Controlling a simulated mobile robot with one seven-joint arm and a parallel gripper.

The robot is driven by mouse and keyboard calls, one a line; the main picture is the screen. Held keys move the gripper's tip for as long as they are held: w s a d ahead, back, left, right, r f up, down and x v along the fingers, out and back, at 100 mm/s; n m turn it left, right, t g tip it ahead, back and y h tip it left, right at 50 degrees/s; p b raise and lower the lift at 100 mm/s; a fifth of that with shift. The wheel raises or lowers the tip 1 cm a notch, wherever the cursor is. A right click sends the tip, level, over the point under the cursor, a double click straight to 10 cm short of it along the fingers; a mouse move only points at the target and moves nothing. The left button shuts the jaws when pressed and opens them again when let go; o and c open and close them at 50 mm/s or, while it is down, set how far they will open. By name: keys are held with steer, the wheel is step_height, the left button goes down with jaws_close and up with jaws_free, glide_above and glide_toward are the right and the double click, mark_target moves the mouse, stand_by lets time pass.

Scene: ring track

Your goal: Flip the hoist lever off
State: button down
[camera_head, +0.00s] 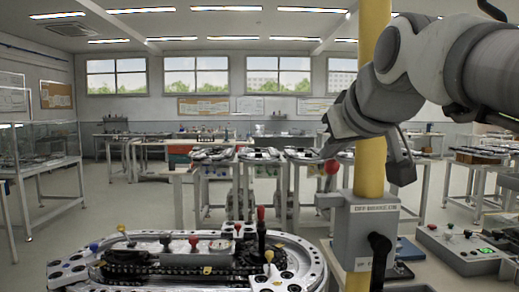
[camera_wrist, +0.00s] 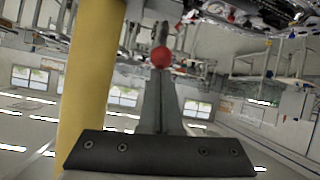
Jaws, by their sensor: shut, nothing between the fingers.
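A grey control box (camera_head: 366,235) is fixed to a yellow post (camera_head: 371,150) right of centre in the head view. A lever with a red ball knob (camera_head: 332,167) stands up from a small bracket on the box's left side. The red knob also shows in the wrist view (camera_wrist: 161,57), just beyond my fingertips. My gripper (camera_head: 329,151) is shut and empty, just above the knob; I cannot tell whether it touches. In the wrist view my closed fingers (camera_wrist: 160,78) point at the knob. The lever's lower part is mostly hidden in the wrist view.
An oval ring track (camera_head: 190,262) with several small coloured-knob levers lies at the front left. A black handle (camera_head: 380,247) is on the box's front. A control panel (camera_head: 462,247) stands at the right. Tables (camera_head: 270,158) stand behind, with open floor at left.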

steer(key=w+r+p, duration=0.3)
steer(key=p+v, duration=0.1)
steer(key=v, duration=0.8)
steer(key=shift+s+a+r, duration=0.2)
steer(key=shift+s+a, duration=0.1)
steer(key=shift+a, duration=0.05)
